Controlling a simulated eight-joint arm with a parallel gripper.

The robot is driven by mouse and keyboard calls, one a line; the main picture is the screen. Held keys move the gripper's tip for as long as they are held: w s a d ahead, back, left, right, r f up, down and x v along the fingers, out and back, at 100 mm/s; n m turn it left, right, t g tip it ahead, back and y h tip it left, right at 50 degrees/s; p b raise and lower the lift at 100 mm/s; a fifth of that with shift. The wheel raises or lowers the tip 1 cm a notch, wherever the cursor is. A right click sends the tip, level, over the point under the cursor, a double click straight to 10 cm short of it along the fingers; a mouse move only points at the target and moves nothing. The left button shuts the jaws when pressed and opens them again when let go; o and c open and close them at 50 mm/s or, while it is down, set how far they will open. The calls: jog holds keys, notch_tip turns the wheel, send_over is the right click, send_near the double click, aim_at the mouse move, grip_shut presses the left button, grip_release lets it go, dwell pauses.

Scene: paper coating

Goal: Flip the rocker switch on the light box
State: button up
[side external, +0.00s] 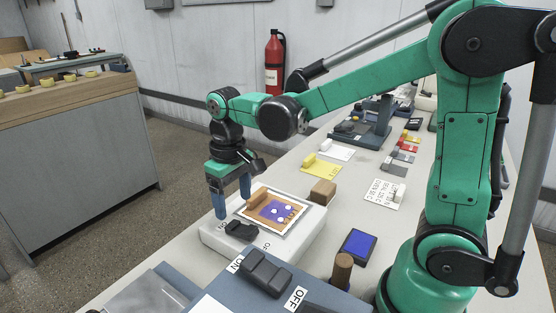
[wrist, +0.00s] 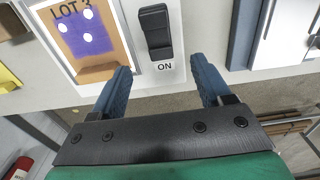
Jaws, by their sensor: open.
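The white light box (side external: 305,240) stands on the bench, with a black rocker switch (side external: 240,230) on its near side between ON and OFF labels. In the wrist view the rocker (wrist: 155,30) is upright in the picture, with the ON label (wrist: 164,67) below it. I cannot tell which end is pressed down. My gripper (side external: 232,202) is open and empty, at the ON end of the light box. In the wrist view its blue fingers (wrist: 161,76) are spread on either side of the ON label, short of the rocker. No contact is visible.
A card marked LOT 3 (wrist: 90,30) lies on the light box beside the rocker. A blue-grey unit (side external: 210,285) in front carries a larger black rocker (side external: 265,272). A wooden block (side external: 323,192), blue pad (side external: 357,244) and brown cylinder (side external: 342,270) stand nearby.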

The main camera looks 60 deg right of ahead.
aim_at(236, 225)
jog(key=shift+f, duration=2.85)
